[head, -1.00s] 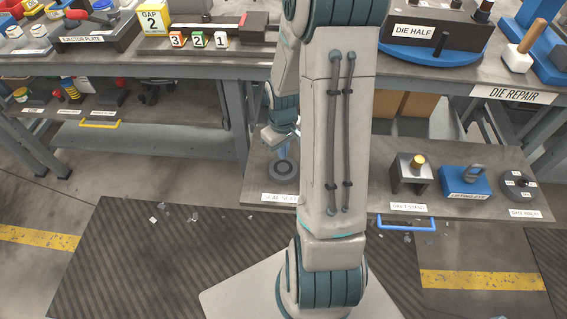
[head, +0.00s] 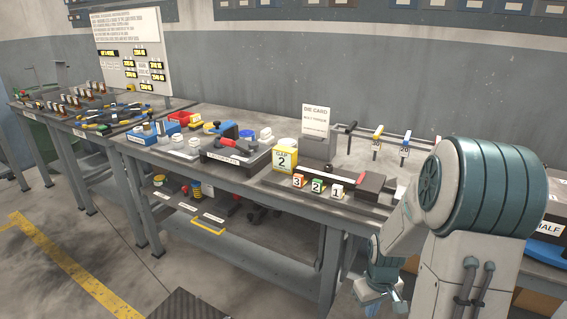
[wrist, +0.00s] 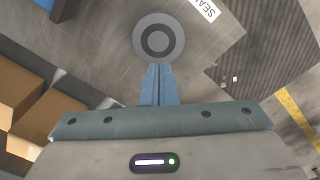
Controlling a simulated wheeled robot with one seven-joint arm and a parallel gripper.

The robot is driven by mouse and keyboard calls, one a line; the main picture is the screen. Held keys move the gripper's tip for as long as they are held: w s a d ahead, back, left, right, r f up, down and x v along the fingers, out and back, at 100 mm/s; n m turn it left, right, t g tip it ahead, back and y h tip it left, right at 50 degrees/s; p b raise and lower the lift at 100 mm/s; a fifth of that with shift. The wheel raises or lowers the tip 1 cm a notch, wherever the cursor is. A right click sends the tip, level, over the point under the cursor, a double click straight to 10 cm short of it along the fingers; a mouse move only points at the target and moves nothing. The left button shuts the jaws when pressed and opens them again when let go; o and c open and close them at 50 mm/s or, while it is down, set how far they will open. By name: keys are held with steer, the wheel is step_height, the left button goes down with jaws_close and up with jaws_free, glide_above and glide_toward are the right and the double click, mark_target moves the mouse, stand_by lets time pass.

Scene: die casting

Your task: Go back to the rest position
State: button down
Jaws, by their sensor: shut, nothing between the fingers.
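My gripper (wrist: 158,72) shows in the wrist view with its two blue fingers together and nothing between them. It points down over a lower shelf, where a round grey disc with a dark ring (wrist: 158,38) lies just beyond the fingertips. The disc stands apart from any hold; whether the fingertips touch it cannot be told. In the head view my gripper (head: 382,303) is at the lower right, in front of the workbench, partly cut off by the frame's bottom edge. My arm is folded beside it at the right.
The workbench (head: 215,172) carries an ejector plate (head: 235,157), a yellow gap block (head: 286,157) and numbered blocks (head: 316,186). A card stand (head: 316,118) rises behind. Cardboard boxes (wrist: 35,95) lie left in the wrist view.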

steer(key=s+a+r+t+p, duration=0.1)
steer(key=s+a+r+p, duration=0.3)
steer(key=r, duration=0.7)
steer(key=s+a+r+m+t+p, duration=0.1)
steer(key=s+a+r+p, duration=0.3)
steer(key=r, duration=0.8)
steer(key=s+a+r+m+p, duration=0.1)
steer(key=s+a+r+p, duration=0.3)
steer(key=r, duration=0.7)
steer(key=p, duration=0.2)
steer(key=shift+r+t+p, duration=0.3)
steer(key=shift+t+p, duration=0.1)
steer(key=shift+d+m, duration=0.2)
steer(key=shift+m, duration=0.1)
